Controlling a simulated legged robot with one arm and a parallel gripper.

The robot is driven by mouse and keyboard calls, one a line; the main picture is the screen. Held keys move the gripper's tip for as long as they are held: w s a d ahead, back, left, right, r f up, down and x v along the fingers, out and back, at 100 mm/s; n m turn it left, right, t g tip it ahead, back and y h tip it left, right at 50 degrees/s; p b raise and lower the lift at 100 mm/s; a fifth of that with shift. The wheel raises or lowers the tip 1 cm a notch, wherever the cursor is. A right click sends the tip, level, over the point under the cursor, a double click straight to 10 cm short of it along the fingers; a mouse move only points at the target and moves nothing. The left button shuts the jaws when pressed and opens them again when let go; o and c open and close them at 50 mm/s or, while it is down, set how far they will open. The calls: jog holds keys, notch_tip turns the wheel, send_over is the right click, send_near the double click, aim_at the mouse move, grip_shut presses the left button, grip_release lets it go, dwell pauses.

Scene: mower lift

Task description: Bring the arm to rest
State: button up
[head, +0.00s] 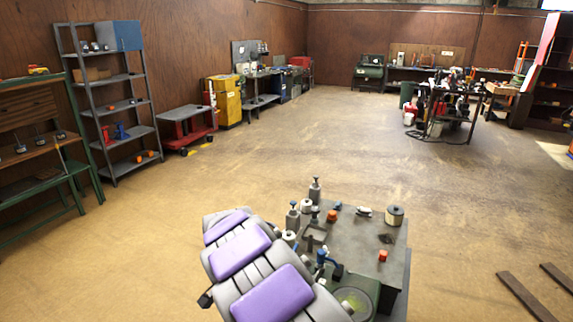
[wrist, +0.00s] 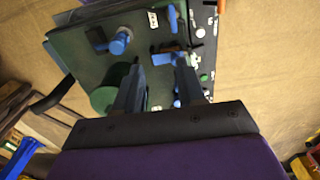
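My arm, with purple pads on grey links, reaches over the near left side of a small dark work table (head: 350,245) in the head view. Its gripper end cannot be made out there. In the wrist view my gripper (wrist: 159,62) points at a cluttered green and dark surface (wrist: 75,55). Its two dark fingers stand apart with a gap between them. A small brown and blue item (wrist: 166,52) shows in line with the gap, and no finger is seen clasping it. Whether the fingertips touch anything cannot be told.
The table holds grey bottles (head: 293,217), a tan-topped tin (head: 394,216) and orange pieces (head: 382,256). Shelves (head: 110,100) and a red cart (head: 185,125) line the left wall. A cluttered bench (head: 445,105) stands far right. Dark planks (head: 525,296) lie at right. Mid-floor is clear.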

jog(key=s+d+r, duration=0.5)
jog(key=d, duration=0.5)
jog(key=s+d+r, duration=0.4)
jog(key=s+d, duration=0.1)
jog(key=d, duration=0.4)
jog(key=s+d+n+g+b, duration=0.1)
jog(key=s+d, duration=0.3)
jog(key=s, duration=0.7)
jog(key=s+d+n+b, duration=0.1)
jog(key=s+d+n, duration=0.2)
jog(key=s, duration=0.9)
jog(key=shift+s+d+n+g, duration=0.3)
jog(key=shift+d+g, duration=0.1)
jog(key=shift+d, duration=0.7)
